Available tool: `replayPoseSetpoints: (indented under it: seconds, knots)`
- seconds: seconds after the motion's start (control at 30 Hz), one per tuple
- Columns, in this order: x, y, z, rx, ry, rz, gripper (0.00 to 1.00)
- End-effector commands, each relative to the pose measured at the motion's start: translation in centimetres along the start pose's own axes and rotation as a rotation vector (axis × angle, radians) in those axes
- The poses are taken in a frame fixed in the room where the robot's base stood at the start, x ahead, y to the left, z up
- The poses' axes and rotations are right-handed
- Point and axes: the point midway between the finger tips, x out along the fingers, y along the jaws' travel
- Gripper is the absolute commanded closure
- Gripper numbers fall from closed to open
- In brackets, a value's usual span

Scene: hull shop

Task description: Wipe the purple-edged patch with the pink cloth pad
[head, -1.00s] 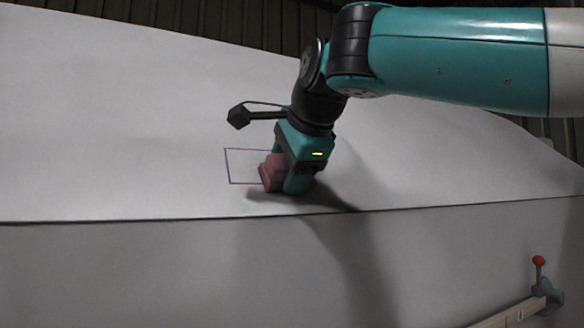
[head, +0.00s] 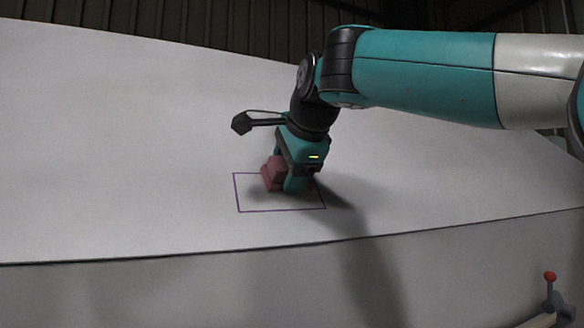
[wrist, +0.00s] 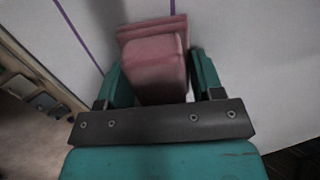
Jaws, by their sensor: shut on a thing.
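The pink cloth pad (head: 272,174) is held between the fingers of my gripper (head: 284,182), which is shut on it. In the head view the pad is at the white hull surface, over the upper middle of the purple-edged patch (head: 238,193). I cannot tell whether it touches the surface. The pad also shows in the wrist view (wrist: 155,62) between the two teal fingers.
The pale hull panel (head: 120,150) is wide, curved and mostly bare around the patch. A dark seam (head: 130,258) runs across it below the patch. A red-knobbed lever (head: 550,278) stands at the lower right.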

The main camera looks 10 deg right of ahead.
Motion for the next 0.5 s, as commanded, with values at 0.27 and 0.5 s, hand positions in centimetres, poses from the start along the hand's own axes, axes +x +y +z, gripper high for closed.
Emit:
replayPoseSetpoints:
  seconds: [0.27, 0.5]
  knots:
    - [-0.1, -2.3, -0.2, 0.0, 0.001, 0.001, 0.6]
    - [0.3, -0.9, -0.1, 0.0, 0.0, 0.0, 0.6]
